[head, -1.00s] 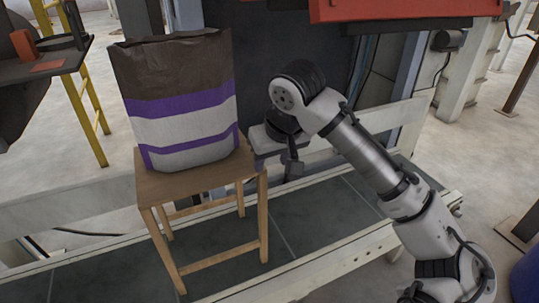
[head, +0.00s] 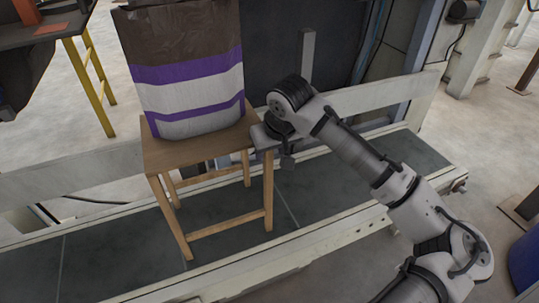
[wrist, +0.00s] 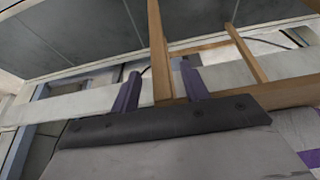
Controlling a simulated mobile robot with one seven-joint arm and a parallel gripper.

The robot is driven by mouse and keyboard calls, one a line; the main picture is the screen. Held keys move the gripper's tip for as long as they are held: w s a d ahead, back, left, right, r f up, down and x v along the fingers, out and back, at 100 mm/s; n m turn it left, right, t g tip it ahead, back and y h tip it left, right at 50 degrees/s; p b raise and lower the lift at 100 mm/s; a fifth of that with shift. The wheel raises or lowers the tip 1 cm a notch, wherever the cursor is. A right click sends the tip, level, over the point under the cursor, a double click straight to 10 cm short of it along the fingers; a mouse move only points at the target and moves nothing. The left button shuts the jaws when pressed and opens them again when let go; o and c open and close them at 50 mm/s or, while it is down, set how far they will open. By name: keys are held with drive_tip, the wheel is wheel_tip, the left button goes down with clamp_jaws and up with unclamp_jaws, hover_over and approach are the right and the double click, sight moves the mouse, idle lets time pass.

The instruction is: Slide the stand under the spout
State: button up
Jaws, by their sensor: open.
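The stand (head: 165,156) is a light wooden stool, upright on the dark belt. A paper bag (head: 190,85) with brown, purple and white bands stands on its seat. My gripper (head: 258,136) is at the right side of the seat, beside the bag. In the wrist view my gripper (wrist: 160,86) is open, with its two purple fingers apart. A wooden leg of the stand (wrist: 157,45) shows between them; I cannot tell whether either finger touches it. Part of the bag (wrist: 307,150) shows at the lower right there. I cannot make out the spout in the current views.
The dark belt (head: 335,185) runs free to the right of the stand, between pale side rails (head: 300,255). A grey upright post (head: 307,60) and dark panel stand behind. A yellow ladder frame (head: 98,85) is at the left.

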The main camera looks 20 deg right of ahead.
sight(269, 155)
drive_tip(key=shift+x, duration=1.65)
clamp_jaws()
